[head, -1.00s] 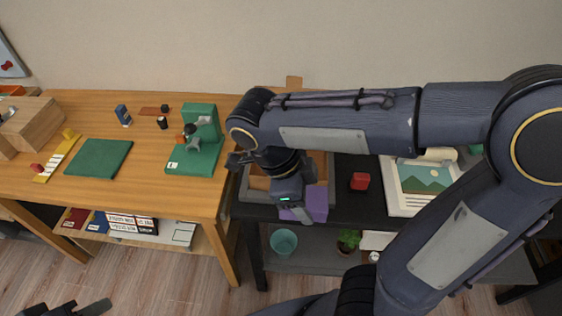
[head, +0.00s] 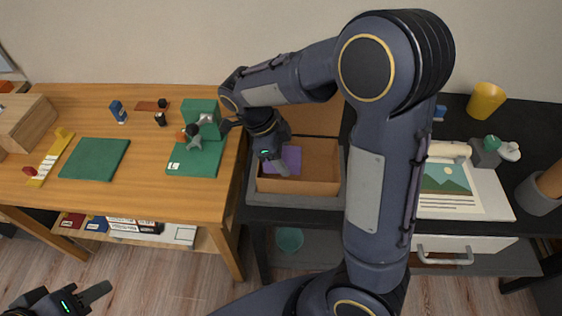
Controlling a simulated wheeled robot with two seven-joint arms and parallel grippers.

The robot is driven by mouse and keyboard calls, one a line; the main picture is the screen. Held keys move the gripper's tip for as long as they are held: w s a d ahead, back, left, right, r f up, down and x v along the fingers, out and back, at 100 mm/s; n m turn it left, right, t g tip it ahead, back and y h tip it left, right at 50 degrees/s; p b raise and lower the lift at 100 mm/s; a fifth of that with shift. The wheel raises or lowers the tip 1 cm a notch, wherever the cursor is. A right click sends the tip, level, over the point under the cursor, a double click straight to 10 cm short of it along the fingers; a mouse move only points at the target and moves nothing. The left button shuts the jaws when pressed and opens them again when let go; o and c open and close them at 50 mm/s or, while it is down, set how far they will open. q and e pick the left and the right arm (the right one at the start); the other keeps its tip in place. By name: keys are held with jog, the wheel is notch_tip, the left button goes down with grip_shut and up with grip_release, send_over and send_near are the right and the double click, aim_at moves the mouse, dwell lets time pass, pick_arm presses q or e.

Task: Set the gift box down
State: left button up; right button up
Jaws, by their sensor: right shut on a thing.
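The purple gift box (head: 293,155) shows in the head view at the left side of an open brown carton (head: 318,187). My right gripper (head: 281,168) points down over it and is shut on it. The gripper and wrist hide part of the box. I cannot tell whether its underside touches the carton floor. My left gripper (head: 92,296) is at the bottom left corner, low and away from the tables, and partly cut off by the frame edge.
The carton stands within a grey rim on a black table. A wooden desk (head: 90,210) with a green stand (head: 200,160) is close on the left. A picture sheet (head: 450,190) and yellow cup (head: 486,100) are on the right. The carton's right half looks empty.

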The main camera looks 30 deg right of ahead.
jog(key=shift+w+d+f, duration=0.15)
jog(key=shift+w+f, duration=0.5)
jog(key=shift+f, duration=0.15)
jog(key=shift+w+f, duration=0.2)
jog(key=shift+f, duration=1.6)
jog(key=shift+f, duration=0.1)
jog(key=o, duration=1.1)
jog(key=shift+c, duration=0.2)
